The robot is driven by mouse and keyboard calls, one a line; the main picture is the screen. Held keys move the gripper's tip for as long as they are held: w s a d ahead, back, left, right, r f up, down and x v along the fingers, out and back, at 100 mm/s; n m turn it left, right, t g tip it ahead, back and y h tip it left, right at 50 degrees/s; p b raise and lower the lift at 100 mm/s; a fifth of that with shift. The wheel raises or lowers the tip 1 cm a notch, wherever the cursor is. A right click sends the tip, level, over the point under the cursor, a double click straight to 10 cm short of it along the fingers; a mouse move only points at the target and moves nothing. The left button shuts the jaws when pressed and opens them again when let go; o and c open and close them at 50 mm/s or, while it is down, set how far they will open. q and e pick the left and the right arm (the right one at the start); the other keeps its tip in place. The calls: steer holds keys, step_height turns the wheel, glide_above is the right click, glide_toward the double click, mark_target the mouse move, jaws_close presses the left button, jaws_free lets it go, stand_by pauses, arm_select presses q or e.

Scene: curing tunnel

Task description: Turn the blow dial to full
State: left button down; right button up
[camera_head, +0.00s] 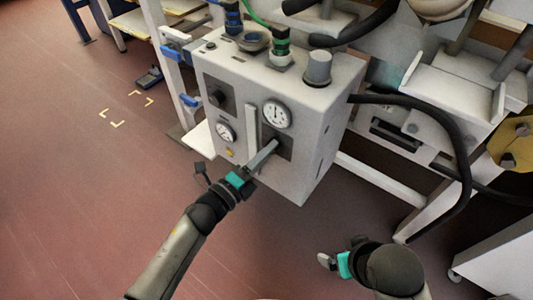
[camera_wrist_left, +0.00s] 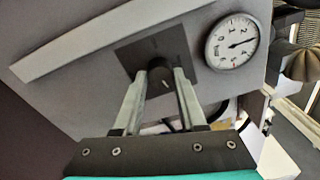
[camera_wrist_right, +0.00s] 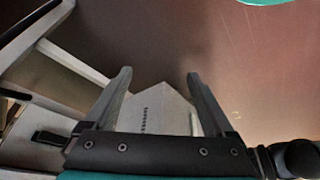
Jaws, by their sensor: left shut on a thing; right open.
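The grey control box (camera_head: 325,120) has a black dial on a dark square plate (camera_head: 285,147). In the left wrist view the dial (camera_wrist_left: 160,76) is a black knob with a pale mark, seen between my fingers. My left gripper (camera_head: 271,149) is shut on this dial and hides it in the head view. Its fingertips (camera_wrist_left: 163,72) are at the knob's two sides. Another black knob (camera_head: 217,97) sits at the box's upper left. I cannot read the labels. My right gripper (camera_head: 324,260) is open and empty, low to the right; its fingers are spread in the right wrist view (camera_wrist_right: 158,75).
A pale upright bar (camera_head: 251,128) stands just left of the held dial. Two round gauges, a larger one (camera_head: 276,114) and a smaller one (camera_head: 225,133), are on the front. A black hose (camera_head: 455,130) loops at the right.

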arm_select(q)
steer(key=shift+m, duration=1)
arm_select(e)
steer(key=shift+r, duration=0.65)
arm_select(q)
steer(key=shift+c, duration=2.4)
jaws_free()
steer(key=p+v, duration=0.3)
steer(key=v, duration=1.2)
arm_select(e)
step_height(320, 180, down, 7)
steer(key=shift+s+g, duration=0.3)
steer(key=shift+g, duration=0.1)
arm_select(q)
steer(key=shift+a, duration=0.1)
